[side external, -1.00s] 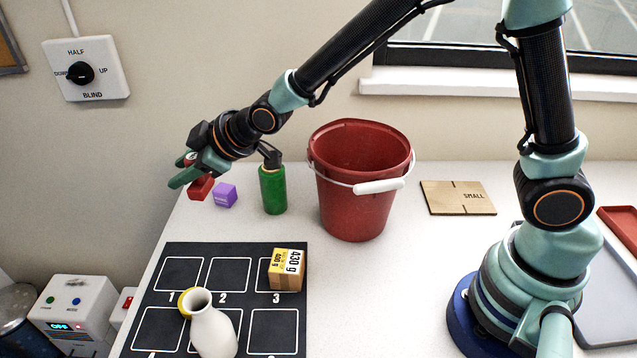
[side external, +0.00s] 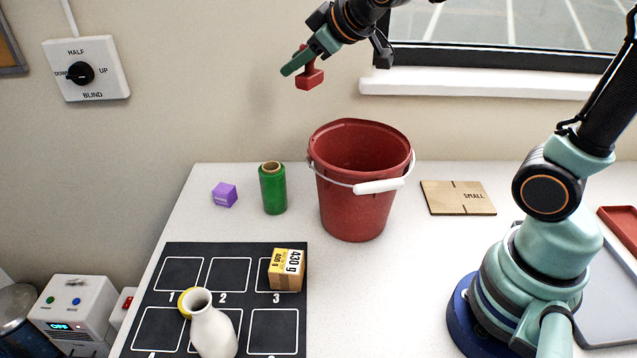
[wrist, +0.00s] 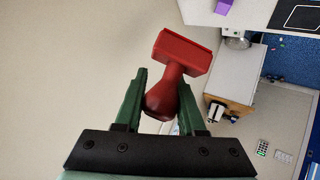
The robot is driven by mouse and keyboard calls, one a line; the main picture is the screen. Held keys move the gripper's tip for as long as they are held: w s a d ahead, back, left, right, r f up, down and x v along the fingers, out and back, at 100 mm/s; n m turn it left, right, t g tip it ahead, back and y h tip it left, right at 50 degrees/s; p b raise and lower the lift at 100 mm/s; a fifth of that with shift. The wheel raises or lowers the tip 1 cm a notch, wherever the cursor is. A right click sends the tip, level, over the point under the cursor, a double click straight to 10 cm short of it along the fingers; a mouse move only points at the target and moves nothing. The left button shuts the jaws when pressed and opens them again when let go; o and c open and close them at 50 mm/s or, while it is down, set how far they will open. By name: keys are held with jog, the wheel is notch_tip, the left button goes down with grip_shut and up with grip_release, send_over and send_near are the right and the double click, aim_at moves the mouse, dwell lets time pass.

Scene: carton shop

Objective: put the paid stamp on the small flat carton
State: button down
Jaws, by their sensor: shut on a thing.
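The red stamp (side external: 309,77) is held in my gripper (side external: 302,62), high above the table, up and to the left of the red bucket. In the wrist view the stamp (wrist: 181,58) has its knob handle between the two green fingers (wrist: 160,105) and its block end pointing away from them. The small flat carton (side external: 458,198) lies flat on the table to the right of the bucket, with "SMALL" printed on it. The gripper is well away from the carton. The stamp's print face is not readable.
The red bucket (side external: 345,195) with a white-gripped handle stands between the green spool (side external: 273,190) and the carton. A black numbered mat (side external: 240,248) holds a small box (side external: 287,270) and a white vase (side external: 212,332).

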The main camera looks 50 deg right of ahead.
jog(key=w+a+f+n+y, duration=0.1)
jog(key=a+f, duration=0.2)
jog(key=a, duration=0.4)
jog(key=w+a+f+n+y, duration=0.1)
jog(key=a+f+n, duration=0.1)
jog(key=a, duration=0.6)
jog(key=w+a+f+n+g+y, duration=0.1)
jog(key=a+f, duration=0.3)
jog(key=a, duration=0.4)
jog(key=shift+w+a+f+n+y, duration=0.2)
jog(key=shift+w+f+n+y, duration=0.1)
jog(key=shift+n+y, duration=0.25)
notch_tip(320, 180, down, 20)
jog(key=shift+r, duration=0.2)
jog(key=shift+f, duration=0.15)
jog(key=c, duration=0.5)
grip_release()
